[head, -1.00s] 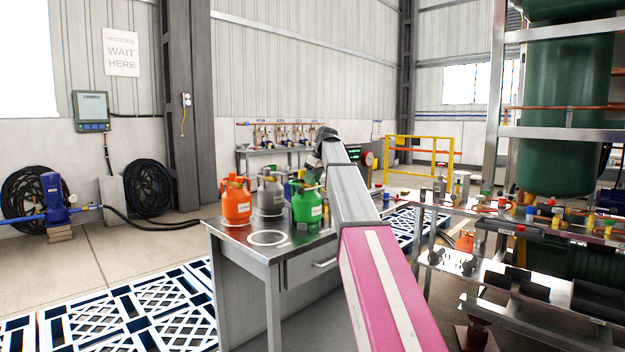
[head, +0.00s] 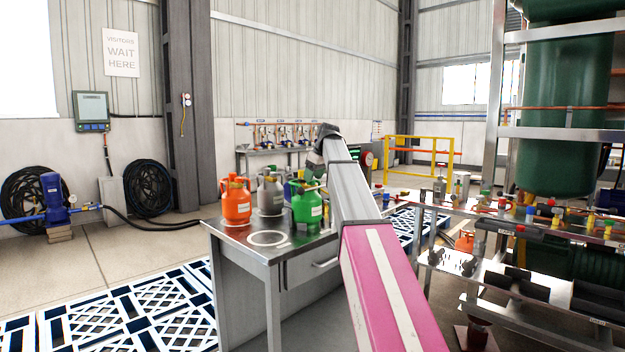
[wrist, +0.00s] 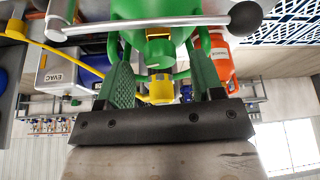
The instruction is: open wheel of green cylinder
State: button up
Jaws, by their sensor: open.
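The green cylinder (head: 307,207) stands upright on the metal table, right of the grey and orange cylinders. The green cylinder (wrist: 155,9) fills the top middle there. A green valve part and a yellow fitting (wrist: 162,88) show in the gap between the fingers. I cannot tell whether the fingers touch anything. The wheel itself is not clearly visible.
An orange cylinder (head: 236,204) and a grey cylinder (head: 270,195) stand close left. A metal rod with a black ball (wrist: 245,17) crosses the wrist view. A white EVAC box (wrist: 68,75) is at left there. The table's front left (head: 235,232) is clear.

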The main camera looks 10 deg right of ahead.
jog(key=v, duration=0.9)
jog(key=shift+r, duration=0.15)
jog(key=shift+s, duration=0.1)
